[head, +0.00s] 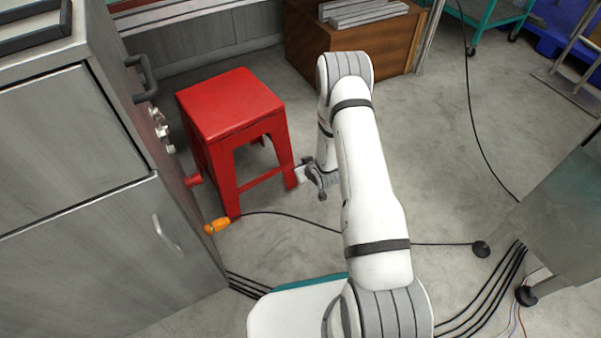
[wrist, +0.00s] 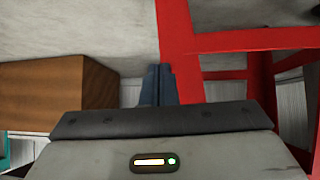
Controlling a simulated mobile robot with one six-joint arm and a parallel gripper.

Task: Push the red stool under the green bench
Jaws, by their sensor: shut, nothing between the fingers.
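The red stool (head: 228,105) stands upright on the grey floor, beside the grey cabinet. My gripper (head: 303,174) is low, at the stool's right front leg; I cannot tell whether it touches. In the wrist view my shut, empty gripper (wrist: 158,84) points at the floor, with the red stool (wrist: 174,40) close on its right. No clear green bench shows. A teal-green wheeled frame (head: 489,22) stands at the top right, but I cannot tell whether it is the bench.
The grey cabinet (head: 75,230) is close on the stool's left. An orange-handled tool (head: 217,226) lies in front of the stool. A wooden crate (head: 300,40) is behind it. Cables cross the floor on the right. Open floor (head: 440,130) lies right of my arm.

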